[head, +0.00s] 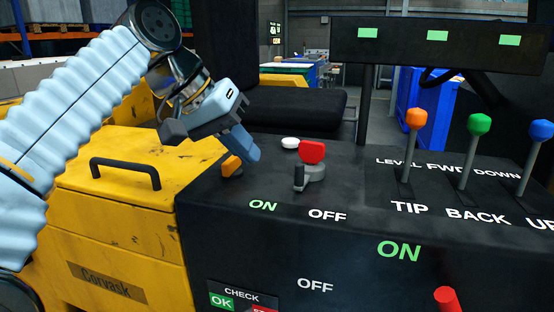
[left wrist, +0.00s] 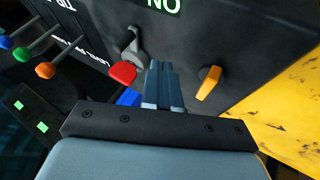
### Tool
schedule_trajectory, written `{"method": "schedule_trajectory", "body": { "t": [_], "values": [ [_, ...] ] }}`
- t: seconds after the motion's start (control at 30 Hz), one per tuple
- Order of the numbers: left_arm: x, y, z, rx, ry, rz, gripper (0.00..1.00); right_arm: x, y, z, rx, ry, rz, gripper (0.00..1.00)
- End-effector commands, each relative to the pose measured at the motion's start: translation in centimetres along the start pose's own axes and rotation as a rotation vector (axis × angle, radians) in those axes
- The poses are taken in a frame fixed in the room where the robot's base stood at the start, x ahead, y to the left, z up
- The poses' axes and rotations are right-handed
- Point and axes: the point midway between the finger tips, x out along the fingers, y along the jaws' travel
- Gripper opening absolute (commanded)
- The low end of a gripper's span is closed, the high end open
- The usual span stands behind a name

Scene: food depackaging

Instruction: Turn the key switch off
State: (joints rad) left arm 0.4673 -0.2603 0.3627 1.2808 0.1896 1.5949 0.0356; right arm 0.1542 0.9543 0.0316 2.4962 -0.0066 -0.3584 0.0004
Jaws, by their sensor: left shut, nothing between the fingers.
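A small orange handle (head: 231,166) on a dark round base, which looks like the key switch, stands on the black console, partly behind my left gripper. In the left wrist view the orange handle (left wrist: 209,83) is to the right of the fingers, tilted. My left gripper (head: 247,149) is shut and empty over the console, between the orange handle and a red-tipped grey lever (head: 312,152). In the left wrist view its fingers (left wrist: 162,88) are together with a gap to the orange handle. Green ON and white OFF labels are printed in front. My right gripper is not in view.
Orange, green and blue lever knobs (head: 480,124) stand at the right. A black post carries a bar with green lights (head: 437,36). A white button (head: 290,143) is behind the red-tipped lever. A yellow cover with a black handle (head: 126,169) is at the left.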

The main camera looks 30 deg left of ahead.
Motion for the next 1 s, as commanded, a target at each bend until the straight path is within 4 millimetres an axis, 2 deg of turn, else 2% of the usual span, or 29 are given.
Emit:
{"method": "schedule_trajectory", "body": {
  "t": [0.03, 0.13, 0.2, 0.4, 0.87, 1.0],
  "values": [
    [1.2, -0.1, 0.2, -0.001, -0.003, -0.001, 0.00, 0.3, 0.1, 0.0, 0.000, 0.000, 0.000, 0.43],
    [3.1, 0.0, 0.1, 0.000, -0.002, -0.001, 0.00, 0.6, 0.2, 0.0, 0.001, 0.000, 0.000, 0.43],
    [3.2, 1.4, 0.0, 0.003, 0.000, 0.000, 0.00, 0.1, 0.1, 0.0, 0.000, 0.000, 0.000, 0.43],
    [4.2, 3.2, 0.0, 0.001, 0.000, 0.001, 0.00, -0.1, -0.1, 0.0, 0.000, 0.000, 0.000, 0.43],
    [4.5, 3.6, -0.1, 0.002, 0.000, 0.001, 0.00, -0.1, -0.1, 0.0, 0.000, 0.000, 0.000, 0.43],
    [5.0, 3.8, -0.6, 0.003, -0.001, 0.003, 0.00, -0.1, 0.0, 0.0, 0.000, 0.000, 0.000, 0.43]
  ]
}}
